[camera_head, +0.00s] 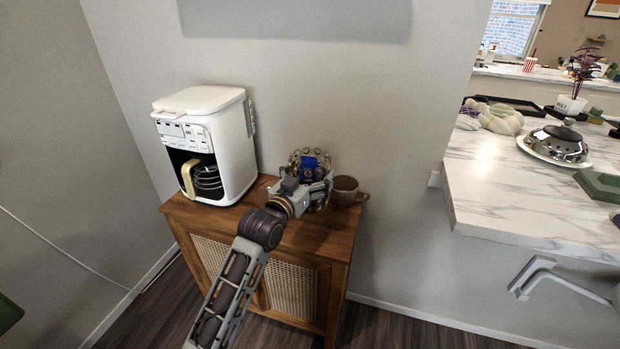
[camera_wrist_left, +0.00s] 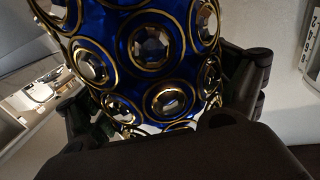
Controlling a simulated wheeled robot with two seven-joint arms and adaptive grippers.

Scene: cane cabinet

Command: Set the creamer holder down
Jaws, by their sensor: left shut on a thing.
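The creamer holder is a round, blue piece with gold rings and faceted gems (camera_head: 311,161). It is at the right part of the wooden cane cabinet's top (camera_head: 240,222), in front of the wall. My left gripper (camera_head: 304,188) is shut on it, with my arm reaching in from below. In the left wrist view the creamer holder (camera_wrist_left: 150,50) fills the upper middle, and the dark fingers of my left gripper (camera_wrist_left: 165,110) lie on both sides of it. Its base is hidden, so I cannot tell whether it touches the cabinet top. My right gripper is not in view.
A white coffee maker (camera_head: 205,140) stands on the cabinet's left part. A brown mug (camera_head: 345,191) stands close to the right of the creamer holder. A marble counter (camera_head: 520,190) with several items is further right. Some cabinet top in front is bare.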

